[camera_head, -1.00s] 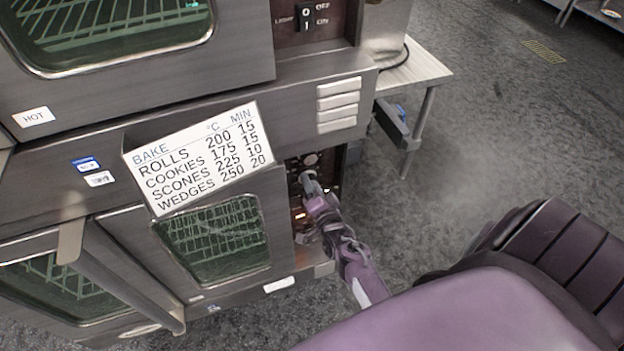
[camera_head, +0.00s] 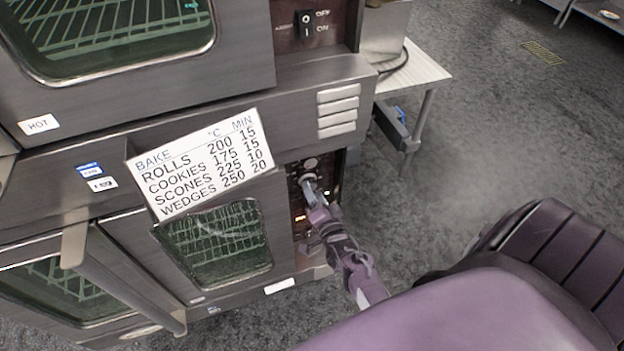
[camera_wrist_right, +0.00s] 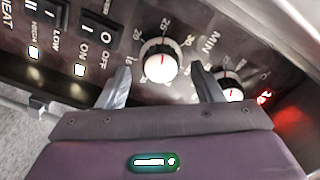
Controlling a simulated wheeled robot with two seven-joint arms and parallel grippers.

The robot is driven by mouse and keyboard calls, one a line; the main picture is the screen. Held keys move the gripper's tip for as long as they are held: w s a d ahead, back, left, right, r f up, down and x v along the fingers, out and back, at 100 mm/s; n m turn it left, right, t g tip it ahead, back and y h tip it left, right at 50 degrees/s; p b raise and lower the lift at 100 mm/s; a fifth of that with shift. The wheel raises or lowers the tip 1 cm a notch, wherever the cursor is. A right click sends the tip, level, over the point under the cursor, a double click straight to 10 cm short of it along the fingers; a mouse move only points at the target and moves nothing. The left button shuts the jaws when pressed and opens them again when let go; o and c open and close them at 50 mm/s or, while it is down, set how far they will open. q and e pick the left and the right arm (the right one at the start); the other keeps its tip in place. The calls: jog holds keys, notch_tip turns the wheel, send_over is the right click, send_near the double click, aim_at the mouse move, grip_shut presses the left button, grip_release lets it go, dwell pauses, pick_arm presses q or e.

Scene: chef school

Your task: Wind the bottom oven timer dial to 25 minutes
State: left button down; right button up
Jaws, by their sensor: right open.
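The bottom oven's control panel (camera_head: 298,205) is at the lower right of the oven in the head view. In the right wrist view the timer dial (camera_wrist_right: 158,62) is a round white-and-silver knob, with 20, 25, 30 and MIN printed around it. A small red mark on its face points roughly toward 25. My right gripper (camera_wrist_right: 160,72) is open, with one finger on each side of this dial; I cannot tell whether either finger touches it. The right gripper (camera_head: 312,190) also shows at the panel in the head view. My left gripper is out of view.
An ON/OFF switch (camera_wrist_right: 96,42) and a HIGH/LOW switch (camera_wrist_right: 45,17) are left. A bake chart (camera_head: 200,163) hangs above the lower oven window (camera_head: 213,240).

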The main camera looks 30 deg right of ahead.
jog(key=p+v, duration=0.1)
jog(key=v, duration=0.4)
jog(key=shift+s+p, duration=0.25)
jog(key=shift+p, duration=0.05)
